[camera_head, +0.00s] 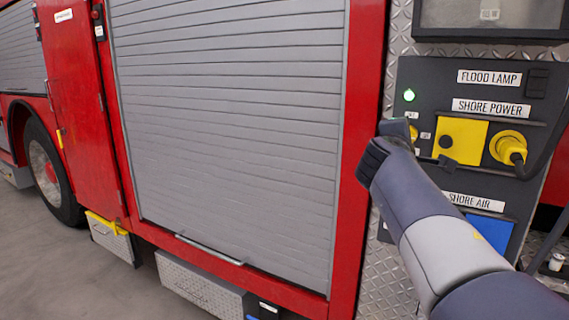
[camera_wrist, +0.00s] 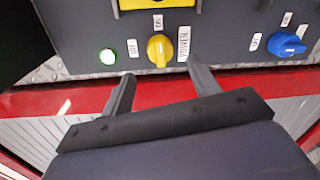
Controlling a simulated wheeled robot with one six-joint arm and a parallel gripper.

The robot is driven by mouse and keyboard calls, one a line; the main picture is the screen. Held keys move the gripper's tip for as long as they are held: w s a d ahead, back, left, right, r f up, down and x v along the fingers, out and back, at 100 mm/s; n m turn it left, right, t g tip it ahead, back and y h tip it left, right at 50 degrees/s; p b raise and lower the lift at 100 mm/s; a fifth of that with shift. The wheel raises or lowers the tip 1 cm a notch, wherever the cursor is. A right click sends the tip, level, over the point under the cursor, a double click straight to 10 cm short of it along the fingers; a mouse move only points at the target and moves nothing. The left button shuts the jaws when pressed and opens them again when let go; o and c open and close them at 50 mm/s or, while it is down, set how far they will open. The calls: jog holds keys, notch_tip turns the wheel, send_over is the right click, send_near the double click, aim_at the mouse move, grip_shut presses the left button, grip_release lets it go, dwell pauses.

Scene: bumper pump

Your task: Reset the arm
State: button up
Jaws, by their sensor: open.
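My gripper (camera_wrist: 162,69) is open and empty in the wrist view. Its two dark fingers point toward the panel and stand apart, one either side of and just below the yellow knob (camera_wrist: 160,48). I see no contact with the knob. A lit green lamp (camera_wrist: 108,56) is left of the knob, with OFF, ON and POWER labels around it. In the head view my gripper (camera_head: 394,130) is at the left edge of the dark control panel (camera_head: 428,80), below the green lamp (camera_head: 409,95). My arm comes up from the lower right; the fingers are partly hidden there.
A blue knob (camera_wrist: 286,43) is at the right in the wrist view. In the head view a yellow plug (camera_head: 509,147) with a black cable is right of a yellow cover (camera_head: 470,138). A blue cover (camera_head: 488,233) is below. A grey shutter (camera_head: 230,120) fills the left.

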jog(key=p+x, duration=0.1)
jog(key=x, duration=0.6)
jog(key=shift+w+d, duration=0.1)
